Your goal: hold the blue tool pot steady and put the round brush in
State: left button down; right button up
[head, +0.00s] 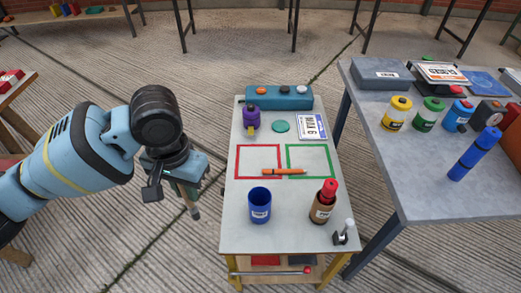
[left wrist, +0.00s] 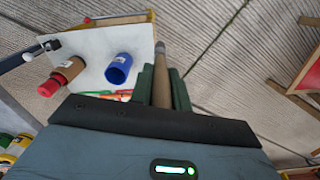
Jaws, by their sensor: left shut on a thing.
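The blue tool pot (head: 260,207) stands upright with its open top showing, near the front left of the small table. It also shows in the left wrist view (left wrist: 118,70). My left gripper (head: 186,190) is left of the table, apart from the pot. In the left wrist view its green fingers (left wrist: 162,80) are shut on a tan, wooden-looking rod with a dark grey end, which appears to be the round brush (left wrist: 161,58). The brush (head: 193,210) points downward in the head view; its upper part is hidden by the gripper. My right gripper is not in view.
On the small table (head: 232,236) are a brown bottle with a red cap (head: 322,203), an orange tool (head: 283,171), a purple bottle (head: 251,120) and a teal box (head: 278,97). A grey table (head: 420,180) with several bottles stands to the right.

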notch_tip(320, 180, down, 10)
jog(key=b, duration=1)
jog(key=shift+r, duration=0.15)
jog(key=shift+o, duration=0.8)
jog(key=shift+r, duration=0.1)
pick_arm(q)
jog(key=w+d+m, duration=0.7)
jog(key=w+d, duration=0.4)
jog(key=d, duration=0.4)
jog(key=shift+w+m, duration=0.25)
jog(key=shift+m, duration=0.05)
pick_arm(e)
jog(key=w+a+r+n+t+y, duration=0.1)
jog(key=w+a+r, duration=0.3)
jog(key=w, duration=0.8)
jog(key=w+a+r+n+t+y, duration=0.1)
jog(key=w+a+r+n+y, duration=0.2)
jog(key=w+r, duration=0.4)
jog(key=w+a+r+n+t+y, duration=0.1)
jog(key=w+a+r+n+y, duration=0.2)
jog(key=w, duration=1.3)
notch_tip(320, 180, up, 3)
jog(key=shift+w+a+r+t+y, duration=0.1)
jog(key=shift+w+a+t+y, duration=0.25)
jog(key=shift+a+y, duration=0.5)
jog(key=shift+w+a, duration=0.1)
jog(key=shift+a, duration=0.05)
